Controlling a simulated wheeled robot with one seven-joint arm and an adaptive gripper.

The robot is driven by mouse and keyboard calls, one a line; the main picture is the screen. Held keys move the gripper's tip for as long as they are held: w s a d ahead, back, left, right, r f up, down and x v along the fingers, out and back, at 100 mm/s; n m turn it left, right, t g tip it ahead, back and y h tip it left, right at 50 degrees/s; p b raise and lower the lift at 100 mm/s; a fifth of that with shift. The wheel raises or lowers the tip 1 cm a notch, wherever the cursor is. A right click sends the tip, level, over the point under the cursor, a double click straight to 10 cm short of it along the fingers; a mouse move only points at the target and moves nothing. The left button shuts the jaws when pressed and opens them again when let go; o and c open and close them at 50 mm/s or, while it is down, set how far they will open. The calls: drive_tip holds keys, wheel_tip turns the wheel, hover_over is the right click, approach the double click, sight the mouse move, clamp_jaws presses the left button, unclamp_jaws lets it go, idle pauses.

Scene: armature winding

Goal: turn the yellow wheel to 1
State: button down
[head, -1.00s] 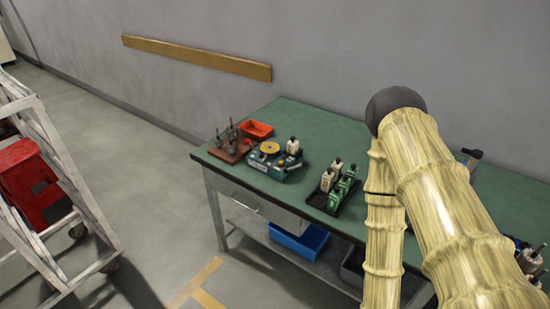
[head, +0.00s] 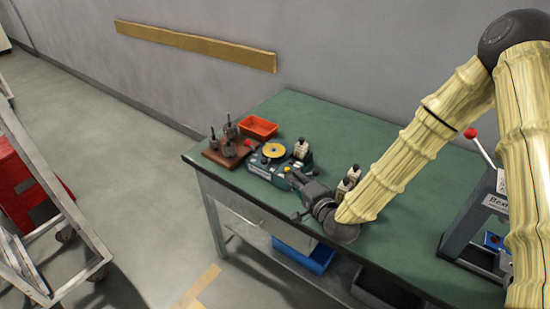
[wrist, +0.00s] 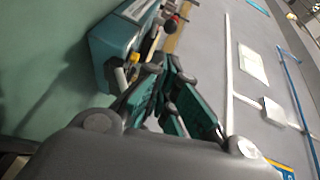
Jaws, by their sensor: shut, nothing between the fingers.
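The yellow wheel (head: 273,150) lies flat on top of a teal box-shaped device (head: 262,171) near the left end of the green bench. Its markings are too small to read. My gripper (head: 291,174) is shut and empty, just to the right of the device's front in the head view. Whether it touches the device cannot be told. In the wrist view my gripper's fingers (wrist: 168,72) are together, and the teal device (wrist: 112,45) is up and to the left of them. A small yellow part (wrist: 135,58) shows there, but I cannot tell whether it is the wheel.
A wooden block with dark upright parts (head: 226,150) stands left of the device, and a red tray (head: 258,128) behind it. A white bottle (head: 301,148) stands close to the device's right. More bottles (head: 348,178) are partly hidden by my arm. A press with a red-knobbed lever (head: 480,150) stands at right.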

drive_tip(key=p+x, duration=0.1)
drive_tip(key=x, duration=0.3)
drive_tip(key=p+x, duration=0.2)
drive_tip(key=x, duration=0.3)
drive_tip(key=shift+w+a+r, duration=0.1)
drive_tip(key=shift+a+r, duration=0.05)
drive_tip(key=shift+a, duration=0.35)
idle(0.4)
